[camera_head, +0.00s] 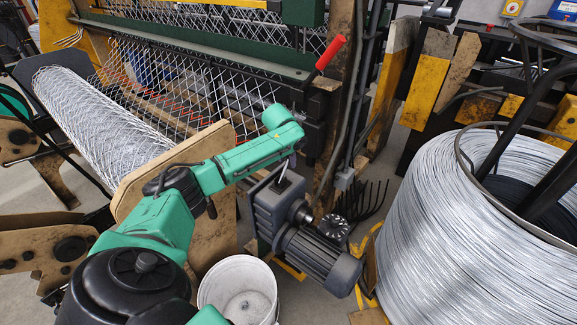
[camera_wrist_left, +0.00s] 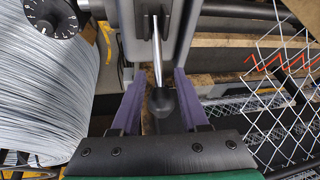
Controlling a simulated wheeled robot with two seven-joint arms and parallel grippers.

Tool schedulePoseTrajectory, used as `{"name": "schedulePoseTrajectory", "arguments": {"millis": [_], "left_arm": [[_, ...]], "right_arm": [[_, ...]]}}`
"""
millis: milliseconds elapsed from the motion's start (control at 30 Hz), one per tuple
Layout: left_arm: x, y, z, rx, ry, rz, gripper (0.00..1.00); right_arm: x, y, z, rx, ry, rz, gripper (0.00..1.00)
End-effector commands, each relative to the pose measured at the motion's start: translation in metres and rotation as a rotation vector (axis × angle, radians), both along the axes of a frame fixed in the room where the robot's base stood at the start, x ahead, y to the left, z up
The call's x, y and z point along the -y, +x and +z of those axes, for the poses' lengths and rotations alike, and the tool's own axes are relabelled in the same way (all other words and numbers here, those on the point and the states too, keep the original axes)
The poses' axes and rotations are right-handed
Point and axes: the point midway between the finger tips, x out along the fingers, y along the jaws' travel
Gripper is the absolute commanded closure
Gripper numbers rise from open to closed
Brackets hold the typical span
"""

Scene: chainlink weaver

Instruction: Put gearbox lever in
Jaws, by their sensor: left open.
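The gearbox lever is a thin silver rod (camera_head: 283,171) rising from the dark grey gearbox (camera_head: 267,208) with its motor, in the head view. In the left wrist view the lever (camera_wrist_left: 157,50) ends in a black knob (camera_wrist_left: 162,102). My left gripper (camera_wrist_left: 158,78) is open, with its purple fingers on either side of the knob; I see a gap on both sides. In the head view my left gripper (camera_head: 291,160) is just above the gearbox, its fingers mostly hidden by the green arm. My right gripper is not in view.
A large wire coil (camera_head: 470,245) stands at right. A white bucket (camera_head: 240,288) is below my arm. A mesh roll (camera_head: 100,125) lies at left. A red-handled lever (camera_head: 331,53) stands on the weaving machine behind. A dial (camera_wrist_left: 54,16) sits beside the gearbox.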

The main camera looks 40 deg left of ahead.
Motion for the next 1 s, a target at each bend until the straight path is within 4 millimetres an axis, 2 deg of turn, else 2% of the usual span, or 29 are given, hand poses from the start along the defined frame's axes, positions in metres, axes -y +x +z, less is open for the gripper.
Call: {"name": "schedulePoseTrajectory", "arguments": {"millis": [100,200,500,533,633,667,1000], "left_arm": [[-0.004,0.01,-0.026,0.001,-0.001,0.0,0.56],[-0.006,0.015,-0.038,0.002,0.0,0.0,0.56],[-0.008,0.018,-0.043,0.003,0.001,-0.002,0.56],[-0.008,0.018,-0.043,0.003,0.001,-0.002,0.59],[-0.008,0.018,-0.043,0.003,0.001,-0.002,0.98],[-0.008,0.018,-0.043,0.003,0.001,-0.002,1.0],[-0.008,0.018,-0.042,0.006,0.002,-0.003,1.0]], "right_arm": [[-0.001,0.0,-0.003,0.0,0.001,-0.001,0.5],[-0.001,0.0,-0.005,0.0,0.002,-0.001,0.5],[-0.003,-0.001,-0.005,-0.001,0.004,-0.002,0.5],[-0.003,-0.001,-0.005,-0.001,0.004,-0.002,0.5],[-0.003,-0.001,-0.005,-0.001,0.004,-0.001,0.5],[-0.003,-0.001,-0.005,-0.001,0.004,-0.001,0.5],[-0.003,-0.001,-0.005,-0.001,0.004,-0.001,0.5]]}}
